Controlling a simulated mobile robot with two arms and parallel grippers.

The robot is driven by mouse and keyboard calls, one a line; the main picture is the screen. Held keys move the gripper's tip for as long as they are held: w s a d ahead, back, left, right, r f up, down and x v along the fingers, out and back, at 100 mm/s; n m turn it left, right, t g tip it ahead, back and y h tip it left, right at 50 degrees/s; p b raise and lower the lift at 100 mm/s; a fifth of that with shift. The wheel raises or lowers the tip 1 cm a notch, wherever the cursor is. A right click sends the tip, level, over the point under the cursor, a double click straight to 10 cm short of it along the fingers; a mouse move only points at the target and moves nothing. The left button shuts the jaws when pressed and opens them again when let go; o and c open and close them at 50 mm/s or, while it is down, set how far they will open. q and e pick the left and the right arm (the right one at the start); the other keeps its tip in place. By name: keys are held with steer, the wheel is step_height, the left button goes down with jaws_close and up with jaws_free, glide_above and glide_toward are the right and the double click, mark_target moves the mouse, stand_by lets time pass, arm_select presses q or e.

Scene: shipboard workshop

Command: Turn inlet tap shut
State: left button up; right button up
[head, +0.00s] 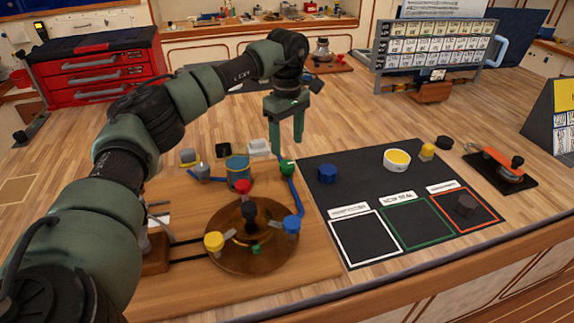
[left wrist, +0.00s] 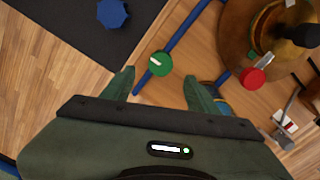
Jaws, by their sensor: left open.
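A green round tap knob (head: 287,167) with a white mark sits on a blue pipe at the right of the wooden board (head: 315,262). It also shows in the left wrist view (left wrist: 159,63). No label shows which tap is the inlet. My left gripper (head: 288,147) is open and empty, pointing down above the green knob. In the left wrist view the knob lies just beyond and between the fingertips (left wrist: 159,76), apart from them. A red knob (head: 243,187), a yellow knob (head: 214,241) and a blue knob (head: 292,224) stand around the round brown vessel (head: 250,258). My right gripper is not in view.
A dark mat (head: 350,195) to the right holds a dark blue knob (head: 327,174), a white bowl with yellow contents (head: 397,160) and marked squares. A teal container (head: 238,170) stands close left of the green knob.

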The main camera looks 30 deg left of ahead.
mark_target(287, 163)
arm_select(q)
step_height(287, 163, down, 6)
steer(key=shift+p, duration=0.9)
steer(key=shift+f, duration=0.45)
jaws_close()
